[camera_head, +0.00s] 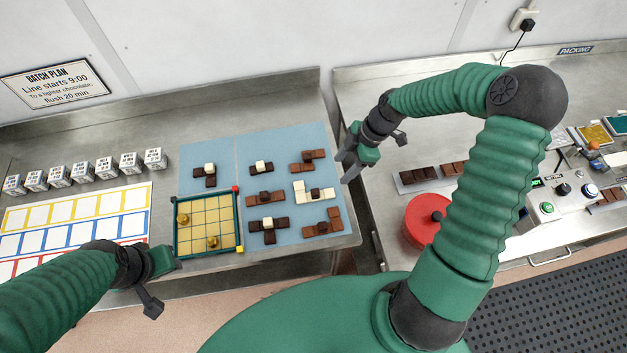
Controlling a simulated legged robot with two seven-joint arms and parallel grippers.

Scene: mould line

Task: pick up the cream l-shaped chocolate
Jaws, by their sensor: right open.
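The cream L-shaped chocolate (299,187) lies on the blue mat (284,150) near its right edge, with a small dark piece on it. My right gripper (350,168) is open and empty. It hangs by the table's right edge, a little right of and beyond the cream chocolate, apart from it. My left gripper (170,266) is at the lower left, near the table's front edge. Its fingertips are not clear.
Several brown chocolates (322,222) lie around the cream one on the mat. A green-rimmed grid tray (207,253) stands to the left. White printed cubes (107,167) form a row farther left. A red round lid (425,221) sits on the right-hand table, across a gap.

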